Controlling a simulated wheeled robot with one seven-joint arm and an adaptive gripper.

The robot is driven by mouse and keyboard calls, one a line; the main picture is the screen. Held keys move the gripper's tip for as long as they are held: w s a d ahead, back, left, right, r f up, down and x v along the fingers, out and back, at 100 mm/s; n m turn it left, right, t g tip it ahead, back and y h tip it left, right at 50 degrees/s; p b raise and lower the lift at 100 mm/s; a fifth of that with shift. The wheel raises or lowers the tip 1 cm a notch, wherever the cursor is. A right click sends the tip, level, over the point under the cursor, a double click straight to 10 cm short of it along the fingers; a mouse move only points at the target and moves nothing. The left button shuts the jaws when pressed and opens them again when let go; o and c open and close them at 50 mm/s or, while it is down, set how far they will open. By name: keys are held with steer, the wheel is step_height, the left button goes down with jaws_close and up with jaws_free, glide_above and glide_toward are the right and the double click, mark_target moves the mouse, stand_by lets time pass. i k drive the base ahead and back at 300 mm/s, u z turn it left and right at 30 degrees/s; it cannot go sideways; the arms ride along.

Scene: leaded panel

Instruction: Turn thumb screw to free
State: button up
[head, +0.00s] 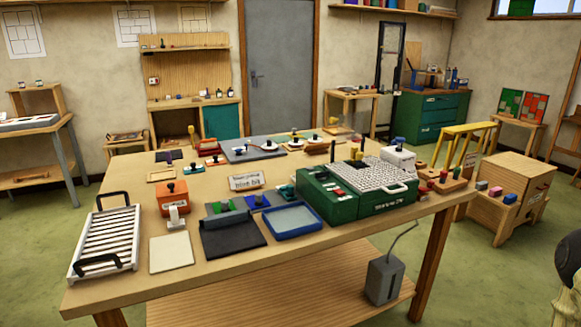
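I cannot pick out the thumb screw for certain; at this distance the small knobs are hard to tell apart. A green machine (330,203) with a white perforated top stands at the right of the workbench (215,266). A white unit with a dark blue knob (399,141) stands at its far right corner. An orange block with a dark knob (171,197) stands on the left part of the bench. My gripper is not clearly in view; a dark rounded shape is cut off at the right edge.
A white slatted rack (105,238) with black handles, a pale square plate (171,253), a dark tray (233,236) and a blue-rimmed tray (292,218) line the bench's near side. A wooden crate (515,185) stands at the right. Green floor is open in front.

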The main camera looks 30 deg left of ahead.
mark_target(321, 176)
steer(key=u, duration=0.4)
steer(key=i, duration=0.45)
steer(key=u, duration=0.15)
steer(key=k, duration=0.45)
steer(key=u, duration=0.65)
steer(key=i, duration=0.55)
steer(key=z, duration=0.15)
